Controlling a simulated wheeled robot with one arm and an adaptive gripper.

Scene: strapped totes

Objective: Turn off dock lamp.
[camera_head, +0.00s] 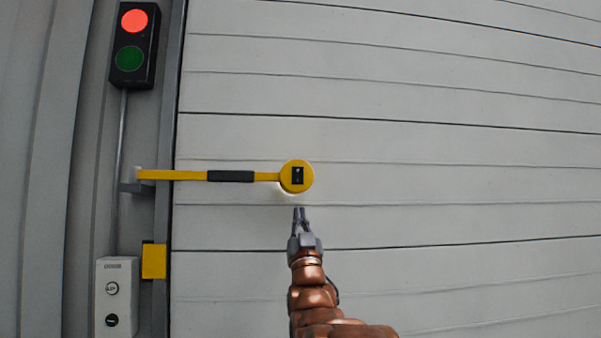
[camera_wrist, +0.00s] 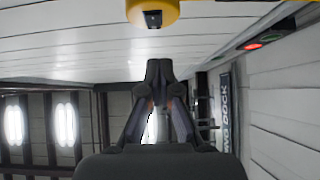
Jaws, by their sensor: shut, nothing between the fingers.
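The dock lamp has a round yellow head (camera_head: 304,186) on the end of a yellow arm (camera_head: 185,175) with a dark grip sleeve. A small black switch (camera_head: 297,175) sits on the face of the head. A pale glow shows along the head's lower edge. My gripper (camera_head: 299,210) is shut and empty, with its tips just below the head in the head view and apart from it. In the wrist view the yellow head (camera_wrist: 172,12) is cut off by the top edge, with the switch (camera_wrist: 153,19) above my gripper's closed tips (camera_wrist: 159,68).
A signal box (camera_head: 134,46) with its red light lit and green dark hangs at the upper left. A grey control box (camera_head: 117,295) and a yellow block (camera_head: 154,261) are at the lower left. The pale slatted door (camera_head: 450,190) is clear to the right.

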